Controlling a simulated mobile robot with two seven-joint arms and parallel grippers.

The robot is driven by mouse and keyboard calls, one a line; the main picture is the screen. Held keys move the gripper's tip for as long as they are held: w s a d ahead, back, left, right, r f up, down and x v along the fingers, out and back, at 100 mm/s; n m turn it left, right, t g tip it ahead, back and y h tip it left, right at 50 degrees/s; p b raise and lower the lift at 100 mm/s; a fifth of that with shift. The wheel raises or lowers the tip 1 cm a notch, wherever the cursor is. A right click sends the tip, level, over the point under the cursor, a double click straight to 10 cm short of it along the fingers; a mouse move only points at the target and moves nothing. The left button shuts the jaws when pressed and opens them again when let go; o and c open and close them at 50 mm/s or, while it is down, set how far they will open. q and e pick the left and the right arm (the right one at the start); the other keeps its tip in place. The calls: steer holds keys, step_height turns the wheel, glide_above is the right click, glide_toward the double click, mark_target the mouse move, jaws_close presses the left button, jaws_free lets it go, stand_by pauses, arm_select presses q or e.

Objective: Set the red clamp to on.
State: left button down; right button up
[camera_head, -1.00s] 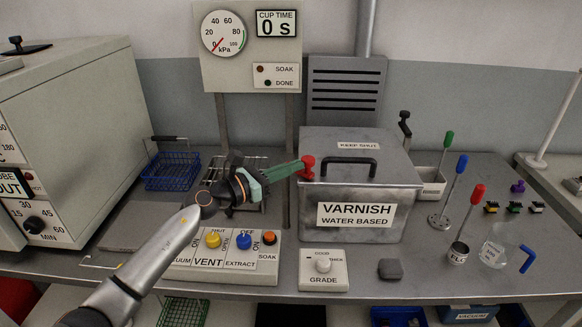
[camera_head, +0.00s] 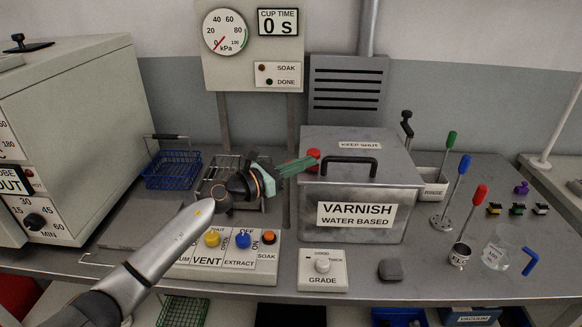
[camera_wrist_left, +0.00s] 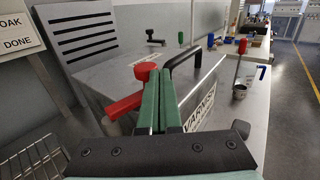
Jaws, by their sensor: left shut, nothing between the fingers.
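The red clamp (camera_head: 313,154) is at the upper left edge of the grey varnish tank (camera_head: 400,205). In the head view only its red top shows; the rest is hidden behind my fingers. In the left wrist view its red knob (camera_wrist_left: 144,70) stands just left of the fingertips, and a red bar (camera_wrist_left: 124,106) sticks out to the left beside the fingers. My left gripper (camera_head: 312,163) is shut and empty, its green fingers reaching right to the clamp. They look close against it; I cannot tell whether they touch. My right gripper is not in view.
The tank lid has a black handle (camera_head: 351,161). A vent control box (camera_head: 225,262) and a grade dial box (camera_head: 323,271) sit in front. A blue basket (camera_head: 171,170) is at left. Stirrers, a cup (camera_head: 459,256) and a beaker (camera_head: 496,250) stand at right.

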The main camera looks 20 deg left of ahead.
arm_select(q)
steer(key=shift+w+d, duration=0.2)
steer(key=shift+w, duration=0.1)
stand_by(0.6)
